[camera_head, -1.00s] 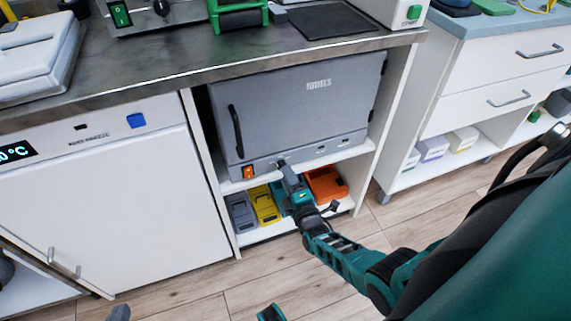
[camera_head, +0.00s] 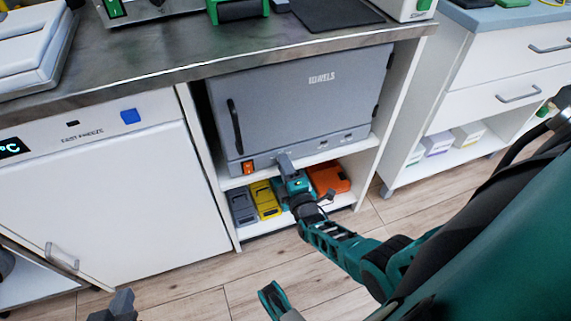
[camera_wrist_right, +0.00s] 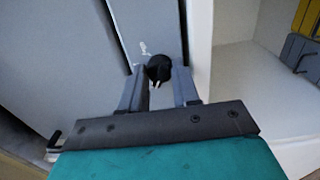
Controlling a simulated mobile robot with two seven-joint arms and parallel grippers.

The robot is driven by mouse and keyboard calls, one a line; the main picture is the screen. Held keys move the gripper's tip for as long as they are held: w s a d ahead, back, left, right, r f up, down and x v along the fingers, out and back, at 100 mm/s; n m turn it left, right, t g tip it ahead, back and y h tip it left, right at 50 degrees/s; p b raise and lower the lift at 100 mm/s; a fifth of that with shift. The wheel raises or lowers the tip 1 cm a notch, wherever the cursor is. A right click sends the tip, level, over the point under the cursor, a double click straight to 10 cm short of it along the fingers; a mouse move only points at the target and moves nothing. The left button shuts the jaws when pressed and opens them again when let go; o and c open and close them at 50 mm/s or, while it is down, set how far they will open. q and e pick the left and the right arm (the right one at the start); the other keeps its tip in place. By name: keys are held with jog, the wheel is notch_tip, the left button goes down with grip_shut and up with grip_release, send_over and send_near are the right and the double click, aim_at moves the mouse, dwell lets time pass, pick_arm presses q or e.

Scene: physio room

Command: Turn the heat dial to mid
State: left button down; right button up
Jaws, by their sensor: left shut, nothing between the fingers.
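The heat dial (camera_wrist_right: 158,68) is a black knob with a white pointer mark, low on the front of the grey towel warmer (camera_head: 300,95). In the right wrist view it lies between the fingertips of my right gripper (camera_wrist_right: 159,82), one finger on each side. I cannot tell whether the fingers press on it. The right gripper also shows in the head view (camera_head: 285,162) at the warmer's lower panel, where it hides the dial. My left gripper (camera_head: 120,304) is shut and empty at the bottom left of the head view, away from the warmer.
An orange switch (camera_head: 248,167) sits left of the dial on the warmer's panel. Grey and yellow boxes (camera_head: 265,199) and an orange box (camera_head: 328,178) stand on the shelf below. A white freezer (camera_head: 110,210) is to the left. The wooden floor (camera_head: 215,308) in front is clear.

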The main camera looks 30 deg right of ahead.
grip_shut()
jog(key=shift+m, duration=0.4)
pick_arm(q)
jog(key=shift+w+d+f+b, duration=0.1)
jog(key=shift+d+f+b, duration=0.2)
jog(key=shift+b, duration=0.45)
pick_arm(e)
jog(key=shift+m, duration=5.5)
